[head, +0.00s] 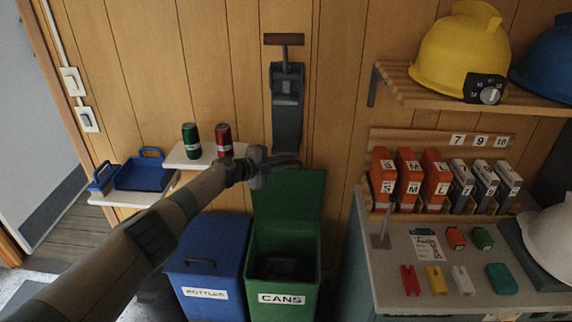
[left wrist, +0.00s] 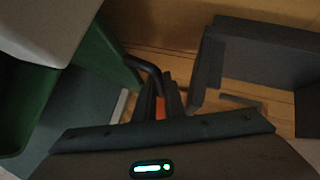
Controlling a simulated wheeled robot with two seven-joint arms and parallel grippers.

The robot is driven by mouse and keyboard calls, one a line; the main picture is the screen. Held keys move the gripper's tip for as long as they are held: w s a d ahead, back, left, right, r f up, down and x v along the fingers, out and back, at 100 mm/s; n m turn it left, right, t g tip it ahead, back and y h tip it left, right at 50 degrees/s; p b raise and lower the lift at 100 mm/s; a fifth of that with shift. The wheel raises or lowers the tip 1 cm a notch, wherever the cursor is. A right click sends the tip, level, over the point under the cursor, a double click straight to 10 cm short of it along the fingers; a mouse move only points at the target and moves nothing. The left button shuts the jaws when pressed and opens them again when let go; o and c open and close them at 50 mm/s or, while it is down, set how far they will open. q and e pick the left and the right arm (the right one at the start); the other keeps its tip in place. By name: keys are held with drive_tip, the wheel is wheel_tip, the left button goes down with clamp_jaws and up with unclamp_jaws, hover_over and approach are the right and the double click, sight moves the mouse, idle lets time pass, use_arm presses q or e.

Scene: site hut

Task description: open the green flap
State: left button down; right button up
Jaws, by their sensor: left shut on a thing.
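The green flap (head: 290,205) is the lid of the green bin (head: 282,300) labelled CANS. It stands raised at the back of the bin, and the bin's dark opening shows in front of it. My left gripper (head: 287,163) is at the flap's top edge. In the left wrist view, the fingers (left wrist: 162,103) are closed around a dark curved handle (left wrist: 146,68) next to a green panel edge (left wrist: 110,50). The handle's far side is hidden in the head view. My right gripper is not in view.
A blue bin (head: 205,265) labelled BOTTLES stands left of the green bin. A dark wall-mounted lever device (head: 287,105) hangs just above the flap. A small shelf (head: 190,155) with two cans is at left; a cluttered bench (head: 390,285) is at right.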

use_arm(q)
drive_tip(key=shift+f, duration=0.15)
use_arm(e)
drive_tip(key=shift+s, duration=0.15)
use_arm(q)
drive_tip(key=c, duration=1.8)
unclamp_jaws()
drive_tip(key=shift+c, duration=0.2)
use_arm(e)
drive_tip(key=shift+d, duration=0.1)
use_arm(q)
drive_tip(key=shift+s, duration=0.1)
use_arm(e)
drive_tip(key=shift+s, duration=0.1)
